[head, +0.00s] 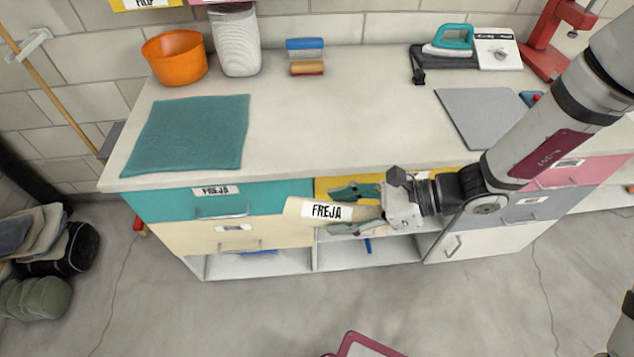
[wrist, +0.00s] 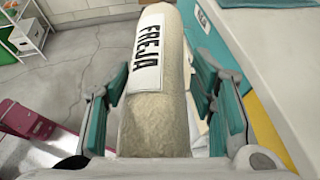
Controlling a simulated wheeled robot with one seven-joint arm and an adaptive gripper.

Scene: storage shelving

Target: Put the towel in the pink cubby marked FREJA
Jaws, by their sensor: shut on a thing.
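A rolled cream towel (head: 308,210) with a white FREJA label is held in my gripper (head: 345,211), in front of the bench's drawers. In the wrist view the towel (wrist: 160,100) lies lengthwise between the teal fingers of my gripper (wrist: 163,112), its far end pointing away. A pink edge (head: 196,1) shows at the top of the head view, cut off by the frame. A pink front (head: 595,170) at the right of the bench has a label too small to read. No pink cubby with a readable FREJA label is in view.
A teal drawer (head: 165,203) is also marked FREJA. The benchtop (head: 345,110) holds a teal cloth (head: 190,132), an orange bowl (head: 174,57), a white basket (head: 236,42), an iron (head: 450,40) and a grey mat (head: 482,117). The middle is clear.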

